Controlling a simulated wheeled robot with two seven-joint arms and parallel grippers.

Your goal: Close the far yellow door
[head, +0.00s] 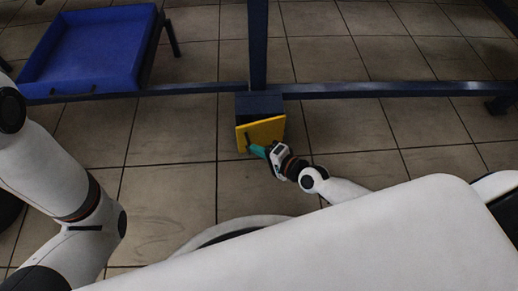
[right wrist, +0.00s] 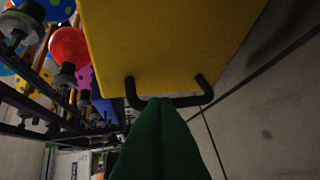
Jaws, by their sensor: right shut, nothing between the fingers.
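The yellow door (head: 262,132) is in the middle of the head view, on the front of a dark blue box (head: 259,104) at the foot of the blue post. It stands at a slant to the box, and I cannot tell how far open it is. In the right wrist view the yellow door (right wrist: 165,45) fills the top, with a black handle (right wrist: 205,90) on it. My right gripper (head: 254,151), with green fingers, is shut and empty. Its fingertips (right wrist: 160,102) are at the handle; I cannot tell whether they touch it. My left gripper is out of view; only its arm shows.
A blue tray (head: 52,88) stands at the upper left. A long blue frame bar (head: 400,89) runs across behind the door. In the right wrist view, balloons on black fixtures, one of them a red balloon (right wrist: 68,48), are at the left. The tiled floor (head: 165,200) around the door is clear.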

